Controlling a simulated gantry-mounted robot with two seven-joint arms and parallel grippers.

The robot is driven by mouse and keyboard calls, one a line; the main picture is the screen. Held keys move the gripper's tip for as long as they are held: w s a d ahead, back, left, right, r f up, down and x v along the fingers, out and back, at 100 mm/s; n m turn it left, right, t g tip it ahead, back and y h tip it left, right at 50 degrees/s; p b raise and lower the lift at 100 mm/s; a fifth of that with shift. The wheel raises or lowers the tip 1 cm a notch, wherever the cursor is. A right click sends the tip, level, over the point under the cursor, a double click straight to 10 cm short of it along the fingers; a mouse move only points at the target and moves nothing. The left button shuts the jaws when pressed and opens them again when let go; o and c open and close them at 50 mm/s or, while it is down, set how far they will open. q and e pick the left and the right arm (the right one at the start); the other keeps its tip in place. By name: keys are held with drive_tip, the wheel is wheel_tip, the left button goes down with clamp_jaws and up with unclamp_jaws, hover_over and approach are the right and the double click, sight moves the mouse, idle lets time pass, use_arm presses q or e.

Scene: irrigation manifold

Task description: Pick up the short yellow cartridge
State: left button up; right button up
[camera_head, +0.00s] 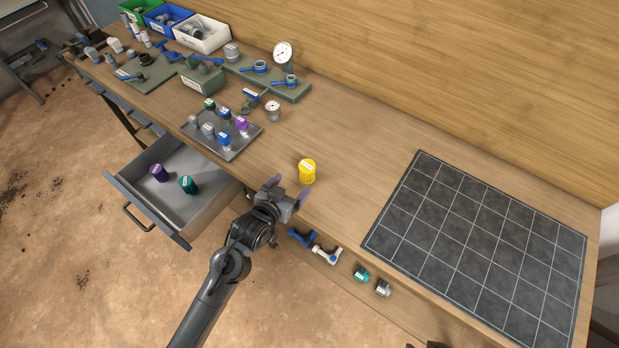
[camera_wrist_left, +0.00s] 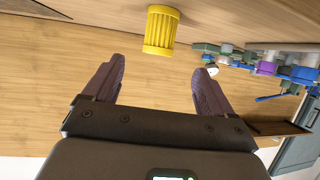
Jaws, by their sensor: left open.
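A short yellow cartridge (camera_head: 307,171) stands upright on the wooden bench near its front edge, with clear bench around it. In the left wrist view the yellow cartridge (camera_wrist_left: 161,30) is beyond the fingertips, roughly centred between them. My left gripper (camera_head: 288,191) is open and empty, just to the lower left of the cartridge in the head view and not touching it. Its two fingers also show spread apart in the left wrist view (camera_wrist_left: 158,78). Only a small dark piece, perhaps of my right arm, shows at the bottom edge of the head view; the right gripper's jaws are not visible.
A grey tray (camera_head: 236,150) of capped cartridges stands left of the yellow one. An open drawer (camera_head: 205,207) holds purple and teal cartridges. A gridded dark mat (camera_head: 480,250) lies at right. Fittings (camera_head: 327,254) sit along the front below.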

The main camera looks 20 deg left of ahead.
sight(303, 173)
use_arm(q)
drive_tip(key=x, duration=0.4)
drive_tip(key=shift+w+d, duration=0.25)
drive_tip(key=shift+w, duration=0.1)
drive_tip(key=shift+b+x, duration=0.7)
drive_tip(key=shift+x, duration=2.55)
drive_tip(key=shift+s+a+f, duration=0.1)
drive_tip(key=shift+f, duration=0.1)
drive_tip(key=c, duration=1.1)
drive_tip(key=shift+r, duration=0.1)
